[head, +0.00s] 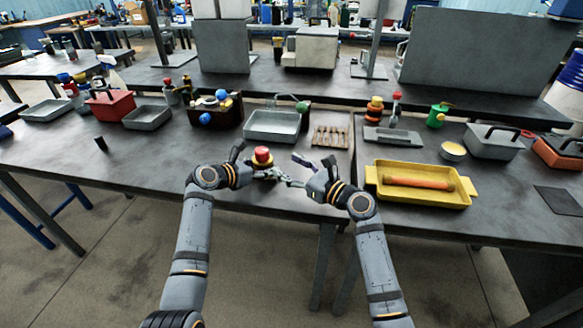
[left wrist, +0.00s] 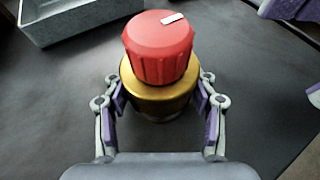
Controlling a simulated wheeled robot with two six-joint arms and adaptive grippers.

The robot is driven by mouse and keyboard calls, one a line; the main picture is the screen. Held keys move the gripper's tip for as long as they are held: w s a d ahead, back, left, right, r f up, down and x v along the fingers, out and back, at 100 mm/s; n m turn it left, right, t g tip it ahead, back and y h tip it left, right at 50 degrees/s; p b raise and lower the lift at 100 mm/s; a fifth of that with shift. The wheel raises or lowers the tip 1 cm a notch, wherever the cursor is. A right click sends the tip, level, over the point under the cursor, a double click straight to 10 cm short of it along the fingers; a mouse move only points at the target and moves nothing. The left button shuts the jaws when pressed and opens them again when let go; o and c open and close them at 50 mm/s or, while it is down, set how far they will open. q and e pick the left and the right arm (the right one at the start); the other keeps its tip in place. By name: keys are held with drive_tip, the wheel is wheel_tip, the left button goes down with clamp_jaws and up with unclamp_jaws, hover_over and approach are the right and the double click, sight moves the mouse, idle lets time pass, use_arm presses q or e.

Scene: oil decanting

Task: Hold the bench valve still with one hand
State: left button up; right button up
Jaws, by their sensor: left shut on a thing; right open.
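The bench valve (head: 262,154) has a ribbed red knob with a white mark and a brass body. It stands upright near the front edge of the dark bench. In the left wrist view the valve (left wrist: 160,55) is large, with its brass body between the purple finger pads. My left gripper (head: 254,166) is shut on the brass body, below the red knob; it also shows in the left wrist view (left wrist: 160,100). My right gripper (head: 297,171) is open and empty, just right of the valve. The valve's base is mostly hidden.
A grey tray (head: 272,137) stands behind the valve, beside a rack of small items (head: 330,137). A yellow tray (head: 425,198) holding an orange roller (head: 418,183) lies to the right. A small black cup (head: 101,143) stands left.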

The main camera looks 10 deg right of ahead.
drive_tip(key=shift+s+d, duration=0.3)
drive_tip(key=shift+s, duration=0.05)
use_arm(q)
drive_tip(key=o, duration=1.7)
drive_tip(key=shift+c, duration=0.2)
